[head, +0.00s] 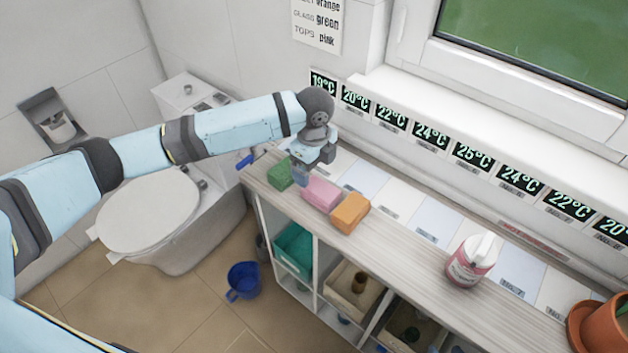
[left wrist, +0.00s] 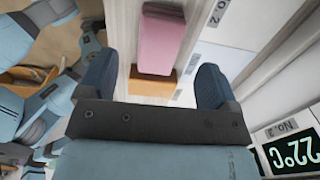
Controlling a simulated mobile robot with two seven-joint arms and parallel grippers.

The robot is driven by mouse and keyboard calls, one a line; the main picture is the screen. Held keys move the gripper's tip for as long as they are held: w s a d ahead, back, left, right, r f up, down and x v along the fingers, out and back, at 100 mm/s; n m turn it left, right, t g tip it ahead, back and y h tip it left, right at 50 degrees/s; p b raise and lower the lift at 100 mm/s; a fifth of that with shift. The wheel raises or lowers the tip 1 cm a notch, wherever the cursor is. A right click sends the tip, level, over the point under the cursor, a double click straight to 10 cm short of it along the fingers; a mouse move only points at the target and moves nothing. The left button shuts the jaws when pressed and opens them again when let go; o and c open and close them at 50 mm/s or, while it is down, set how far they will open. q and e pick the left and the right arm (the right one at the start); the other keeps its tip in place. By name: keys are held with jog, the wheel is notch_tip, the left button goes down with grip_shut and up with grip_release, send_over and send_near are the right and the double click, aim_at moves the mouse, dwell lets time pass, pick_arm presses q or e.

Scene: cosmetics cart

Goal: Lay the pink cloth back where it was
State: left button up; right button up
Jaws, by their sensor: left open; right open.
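The pink cloth (head: 321,194) is a folded block on the wooden counter, between a green cloth (head: 281,174) and an orange cloth (head: 351,212). In the left wrist view the pink cloth (left wrist: 161,38) lies ahead of the jaws, with the orange cloth (left wrist: 152,86) showing between the fingers. My left gripper (head: 302,177) is open and empty, close to the green and pink cloths in the head view. Its two dark blue fingers (left wrist: 160,82) stand apart in the wrist view, with nothing gripped. My right gripper is not in view.
Numbered pale panels and temperature displays (head: 431,134) line the wall side. Below are open shelves with bins; a blue bucket (head: 244,281) stands on the floor.

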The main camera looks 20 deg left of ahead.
aim_at(314, 185)
pick_arm(q)
notch_tip(314, 185, up, 5)
jog(key=shift+f, duration=0.1)
dwell(0.6)
